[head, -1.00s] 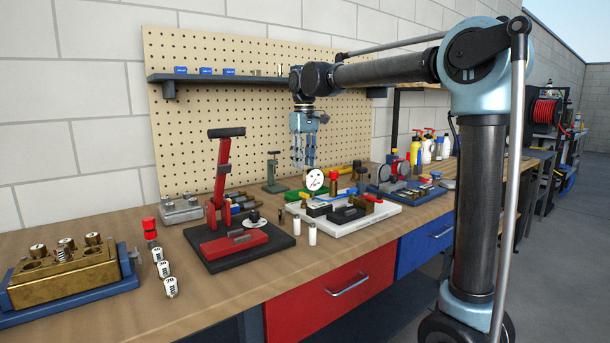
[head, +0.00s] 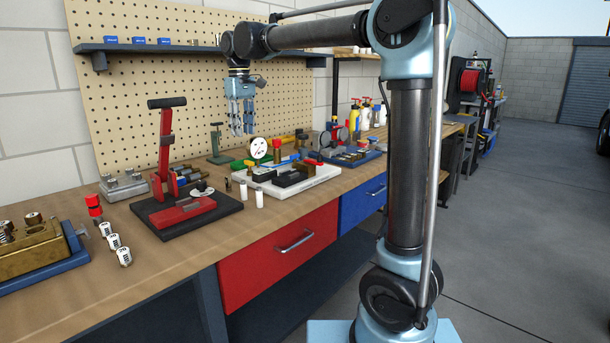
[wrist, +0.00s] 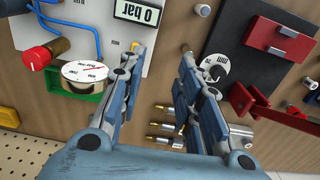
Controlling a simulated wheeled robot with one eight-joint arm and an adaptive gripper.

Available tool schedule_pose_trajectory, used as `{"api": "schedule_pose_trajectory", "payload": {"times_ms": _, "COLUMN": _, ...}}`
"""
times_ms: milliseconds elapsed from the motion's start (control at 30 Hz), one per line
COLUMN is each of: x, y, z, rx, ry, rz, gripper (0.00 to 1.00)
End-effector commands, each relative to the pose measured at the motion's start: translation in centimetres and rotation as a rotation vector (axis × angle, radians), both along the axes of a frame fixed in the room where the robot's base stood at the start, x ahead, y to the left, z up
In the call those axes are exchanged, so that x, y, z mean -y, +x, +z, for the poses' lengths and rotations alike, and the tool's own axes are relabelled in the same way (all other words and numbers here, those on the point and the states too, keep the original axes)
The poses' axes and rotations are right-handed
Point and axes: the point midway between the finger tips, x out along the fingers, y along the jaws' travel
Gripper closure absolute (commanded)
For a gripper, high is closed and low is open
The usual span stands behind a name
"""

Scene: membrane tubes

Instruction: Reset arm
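My gripper (head: 241,118) hangs pointing down from my outstretched arm, above the back of the workbench in front of the pegboard. In the wrist view my gripper (wrist: 168,52) has its two fingers spread apart with nothing between them. Below the fingers is bare wooden bench top, with the white board and round gauge (wrist: 84,74) on one side and the red press (wrist: 278,40) on the other. The fingers touch nothing that I can see.
The red lever press (head: 180,208) stands on a dark base. The white board (head: 318,176) carries a gauge and fittings. A brass block in a blue tray (head: 75,245) and small labelled white cylinders (head: 114,241) are at left. Bottles (head: 365,115) stand farther back. Floor at right is open.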

Motion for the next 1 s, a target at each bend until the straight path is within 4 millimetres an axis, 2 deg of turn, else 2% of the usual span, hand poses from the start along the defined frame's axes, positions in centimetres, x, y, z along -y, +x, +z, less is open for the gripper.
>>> {"api": "schedule_pose_trajectory", "payload": {"times_ms": 267, "x": 4.0, "y": 0.6, "z": -0.8, "rx": 0.004, "ry": 0.006, "rz": -0.053, "gripper": 0.68}}
{"api": "schedule_pose_trajectory", "payload": {"times_ms": 567, "x": 9.7, "y": -0.6, "z": -1.8, "rx": 0.022, "ry": 0.018, "rz": -0.133, "gripper": 0.68}}
{"api": "schedule_pose_trajectory", "payload": {"times_ms": 767, "x": 16.0, "y": -2.4, "z": -3.8, "rx": 0.039, "ry": 0.030, "rz": -0.228, "gripper": 0.68}}
{"api": "schedule_pose_trajectory", "payload": {"times_ms": 1000, "x": 23.9, "y": -5.9, "z": -7.6, "rx": 0.066, "ry": 0.045, "rz": -0.359, "gripper": 0.68}}
